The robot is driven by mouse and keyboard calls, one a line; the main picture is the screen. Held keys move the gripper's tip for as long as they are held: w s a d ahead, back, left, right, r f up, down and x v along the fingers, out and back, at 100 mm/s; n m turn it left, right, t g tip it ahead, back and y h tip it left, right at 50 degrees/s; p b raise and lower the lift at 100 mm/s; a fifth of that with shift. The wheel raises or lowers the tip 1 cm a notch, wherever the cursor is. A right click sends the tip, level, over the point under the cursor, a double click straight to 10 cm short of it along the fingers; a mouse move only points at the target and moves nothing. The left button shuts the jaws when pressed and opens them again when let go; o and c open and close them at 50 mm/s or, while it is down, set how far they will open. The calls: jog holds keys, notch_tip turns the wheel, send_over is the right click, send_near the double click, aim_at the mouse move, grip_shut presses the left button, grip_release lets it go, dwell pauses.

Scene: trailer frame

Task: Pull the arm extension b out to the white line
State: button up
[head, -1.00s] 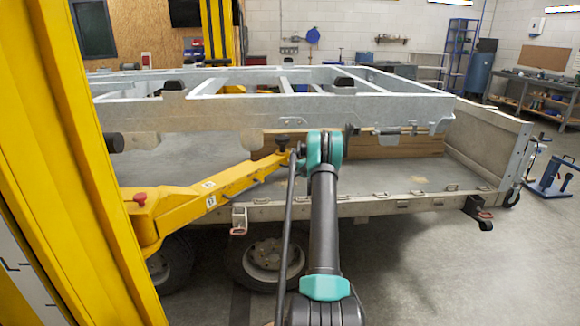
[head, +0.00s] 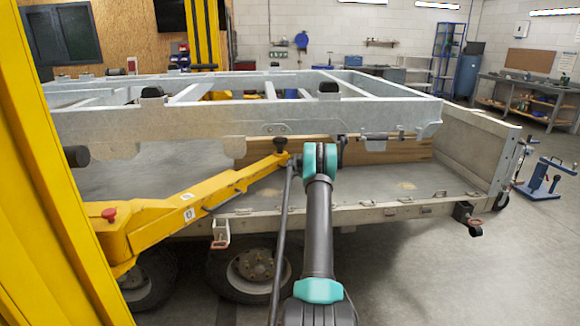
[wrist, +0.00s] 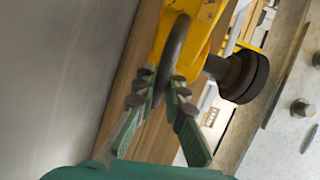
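The yellow lift arm (head: 150,225) reaches from the yellow post toward the trailer. Its slimmer outer section, which I take as arm extension b (head: 245,176), ends beside my gripper with a black round pad (head: 280,146) on top. In the wrist view the extension's yellow end (wrist: 200,28) carries a dark ring (wrist: 172,52). My gripper (wrist: 164,82) has one finger on each side of the ring, seemingly closed on it. In the head view my gripper (head: 296,160) is mostly hidden by my wrist. I cannot make out a white line on the extension.
The galvanized trailer frame (head: 230,120) lies above and behind the extension. The trailer bed's side rail (head: 400,205) and a wheel (head: 255,268) are just beyond. The yellow post (head: 60,150) stands close on the left. Open floor (head: 440,280) lies to the right.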

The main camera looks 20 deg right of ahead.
jog(key=o, duration=0.4)
jog(key=shift+o, duration=0.2)
jog(key=shift+s, duration=0.15)
jog(key=v, duration=1.1)
jog(key=shift+s, duration=0.4)
